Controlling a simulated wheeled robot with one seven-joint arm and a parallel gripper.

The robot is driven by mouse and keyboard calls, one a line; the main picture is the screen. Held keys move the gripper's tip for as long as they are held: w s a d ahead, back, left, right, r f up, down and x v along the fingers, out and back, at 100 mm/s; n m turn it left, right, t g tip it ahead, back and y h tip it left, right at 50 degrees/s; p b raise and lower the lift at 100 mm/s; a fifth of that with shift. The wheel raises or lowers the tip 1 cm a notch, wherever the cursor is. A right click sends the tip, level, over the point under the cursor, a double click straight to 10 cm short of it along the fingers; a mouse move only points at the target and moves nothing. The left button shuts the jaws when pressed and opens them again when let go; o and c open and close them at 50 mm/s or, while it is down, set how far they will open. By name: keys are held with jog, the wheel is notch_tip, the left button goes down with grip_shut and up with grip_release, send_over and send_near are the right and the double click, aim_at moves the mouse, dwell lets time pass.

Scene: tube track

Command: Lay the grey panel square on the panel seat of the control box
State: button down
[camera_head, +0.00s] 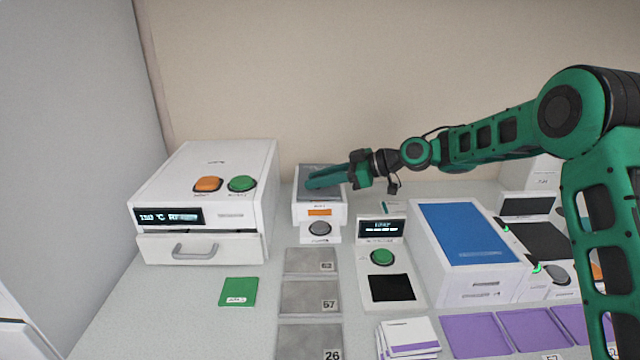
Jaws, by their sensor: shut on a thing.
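My gripper (312,182) reaches in from the right over the top of a small white box (304,217) with an orange label and a grey round button, which looks like the control box. The gripper is shut on a flat grey piece (317,170), which looks like the grey panel. It shows behind and around the green fingers, at the top of the box. The fingers hide much of it and of the seat. I cannot tell whether it touches the seat or lies square on it.
A white drawer unit (215,165) with orange and green buttons stands close on the left. Grey tiles (310,298) lie in a column in front of the box. A display device (381,228) and a blue-topped box (463,230) stand to the right. A green card (238,291) lies front left.

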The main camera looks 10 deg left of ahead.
jog(key=shift+s+f, duration=0.1)
jog(key=shift+f, duration=0.45)
jog(key=c, duration=1.5)
grip_release()
jog(key=shift+f, duration=0.1)
jog(key=shift+d, duration=0.1)
jog(key=v, duration=1.2)
jog(key=shift+r, duration=0.3)
